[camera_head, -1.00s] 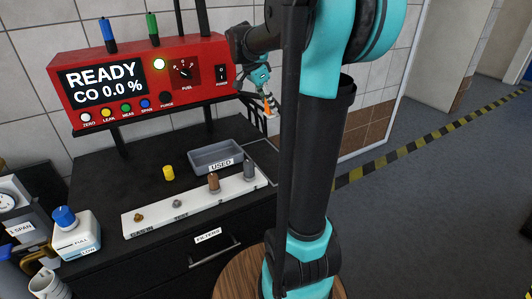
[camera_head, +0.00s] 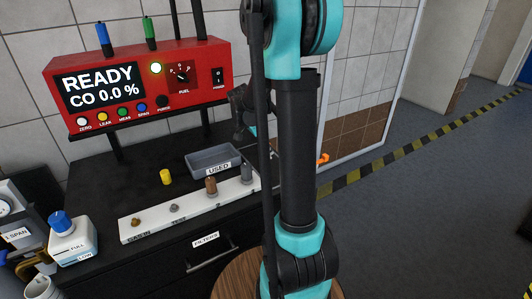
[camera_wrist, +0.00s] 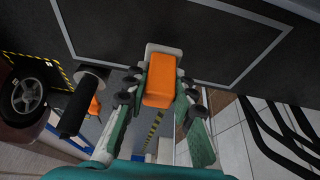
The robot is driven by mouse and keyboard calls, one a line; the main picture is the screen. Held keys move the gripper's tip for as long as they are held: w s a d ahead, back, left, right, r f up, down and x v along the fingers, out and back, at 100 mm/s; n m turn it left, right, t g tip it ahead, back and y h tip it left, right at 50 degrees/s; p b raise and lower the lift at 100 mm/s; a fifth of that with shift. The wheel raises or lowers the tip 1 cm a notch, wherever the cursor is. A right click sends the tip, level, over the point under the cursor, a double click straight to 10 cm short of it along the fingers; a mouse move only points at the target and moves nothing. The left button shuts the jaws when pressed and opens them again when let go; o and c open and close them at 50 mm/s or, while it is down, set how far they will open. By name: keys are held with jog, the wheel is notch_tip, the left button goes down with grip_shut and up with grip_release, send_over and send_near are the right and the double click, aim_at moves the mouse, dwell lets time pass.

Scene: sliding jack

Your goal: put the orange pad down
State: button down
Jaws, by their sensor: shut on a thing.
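The orange pad (camera_wrist: 161,80) is a small block with a pale piece showing beyond its far end. In the wrist view it sits between the fingers of my gripper (camera_wrist: 158,92), which is shut on it. Behind it lies a dark surface with a thin grey outline (camera_wrist: 215,84). I cannot tell whether the pad touches that surface. In the head view my gripper (camera_head: 243,122) is beside the red analyser, behind the grey tray. My arm hides most of it, and the held pad cannot be made out there.
The red analyser (camera_head: 205,62) stands at the back. The grey USED tray (camera_head: 193,167) and a white strip (camera_head: 148,232) with several small parts lie on the black cabinet. A yellow cylinder (camera_head: 166,177) stands nearby. A small orange item (camera_head: 322,158) shows right of my arm.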

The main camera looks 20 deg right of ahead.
jog(key=shift+f, duration=1.1)
jog(key=c, duration=1.3)
grip_release()
jog(key=shift+f, duration=0.1)
jog(key=shift+o, duration=0.2)
jog(key=v, duration=1.2)
